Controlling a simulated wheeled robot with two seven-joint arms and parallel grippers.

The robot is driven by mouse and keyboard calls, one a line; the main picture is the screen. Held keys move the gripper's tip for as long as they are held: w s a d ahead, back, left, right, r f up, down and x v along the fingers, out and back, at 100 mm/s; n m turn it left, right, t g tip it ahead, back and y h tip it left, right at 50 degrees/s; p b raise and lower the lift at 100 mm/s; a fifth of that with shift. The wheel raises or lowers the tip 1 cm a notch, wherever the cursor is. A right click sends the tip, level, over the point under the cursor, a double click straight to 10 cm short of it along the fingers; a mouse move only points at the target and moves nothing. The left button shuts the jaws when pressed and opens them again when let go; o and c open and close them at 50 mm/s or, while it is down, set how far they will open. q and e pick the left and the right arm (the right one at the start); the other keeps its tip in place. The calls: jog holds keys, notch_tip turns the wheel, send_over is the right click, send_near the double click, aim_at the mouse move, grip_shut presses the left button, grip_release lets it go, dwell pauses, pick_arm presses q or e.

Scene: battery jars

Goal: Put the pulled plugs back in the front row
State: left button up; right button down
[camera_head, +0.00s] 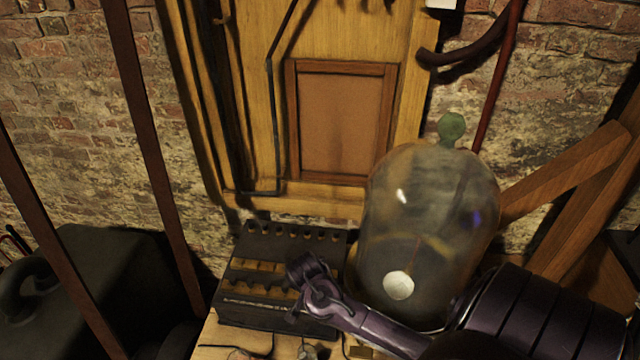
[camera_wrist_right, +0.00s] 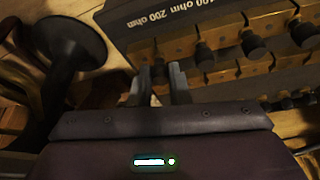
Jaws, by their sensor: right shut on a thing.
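A dark resistance box (camera_head: 262,316) with brass bars stands on the wooden table in the head view. Dark round knobs line its back edge. In the right wrist view the box (camera_wrist_right: 165,22) carries "100 ohm" and "200 ohm" lettering, and dark plugs (camera_wrist_right: 252,46) stand along a brass row. My right gripper (camera_head: 303,274) reaches over the box's right part from the right. In its wrist view the gripper (camera_wrist_right: 166,86) is shut at the row's left end, on what looks like a dark plug (camera_wrist_right: 159,66), partly hidden between the fingers. My left gripper is out of view.
A tall glass bell jar (camera_head: 430,220) with a green knob stands close right of the box, beside my right arm. A dark case (camera_head: 75,275) is at left. Small items and wires lie at the table's front edge. A wood panel (camera_head: 340,125) and brick wall stand behind.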

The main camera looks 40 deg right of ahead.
jog(key=shift+f, duration=0.3)
dwell(0.5)
jog(key=c, duration=1.3)
grip_release()
jog(key=shift+b+v, duration=0.8)
jog(key=shift+v, duration=3.1)
jog(key=shift+s, duration=0.1)
